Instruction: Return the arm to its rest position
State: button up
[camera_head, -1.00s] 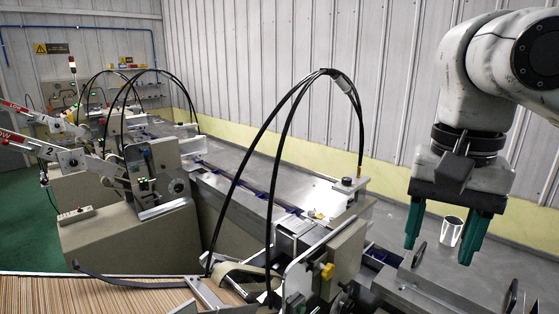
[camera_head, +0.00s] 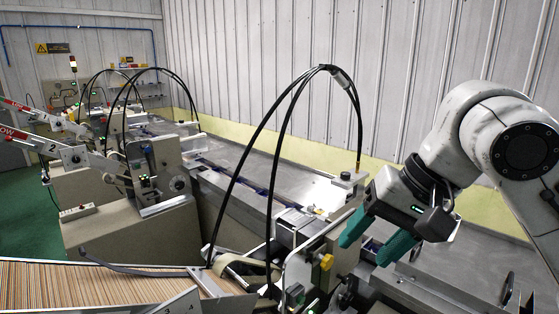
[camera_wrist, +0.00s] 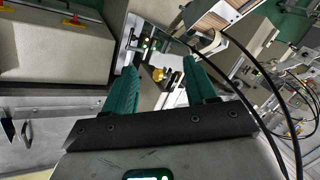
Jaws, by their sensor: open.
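My gripper (camera_head: 367,239) has two green fingers and is open with nothing between them. In the head view it is at the right, tilted with its fingers pointing down and left. It hangs in the air near the front machine unit with the yellow knob (camera_head: 326,262). In the wrist view the open fingers of my gripper (camera_wrist: 161,82) point up the picture, with the yellow knob (camera_wrist: 158,75) seen between them at a distance. My white arm comes in from the right edge of the head view.
Black looped cables (camera_head: 284,110) arch up left of my gripper. A long metal table (camera_head: 240,160) runs back along the ribbed wall. A tray of thin sticks (camera_head: 90,285) lies at the lower left. Machine units (camera_head: 130,235) stand at the left.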

notch_tip(320, 180, down, 15)
jog(key=a+t+y+b, duration=0.1)
jog(key=a+t+y, duration=0.1)
jog(key=y, duration=0.1)
jog(key=s+d+f+h+b, duration=0.1)
jog(key=s+d+f, duration=0.15)
jog(key=f, duration=0.45)
jog(key=s+d+f+h, duration=0.1)
jog(key=s+f, duration=0.3)
jog(key=f, duration=0.3)
jog(key=s+d+f+g+h, duration=0.1)
jog(key=s+d+f+h, duration=0.1)
jog(key=s+d+f, duration=0.2)
jog(key=s+d+f+n+g+h, duration=0.1)
jog(key=s+d+f+h, duration=0.1)
jog(key=s+d+f, duration=0.2)
jog(key=s+d+f+g+h+b, duration=0.1)
jog(key=s+d+f, duration=0.3)
jog(key=s+f, duration=0.4)
jog(key=s, duration=0.7)
jog(key=shift+d+f+h, duration=0.15)
jog(key=shift+d+h, duration=0.2)
jog(key=shift+h, duration=0.05)
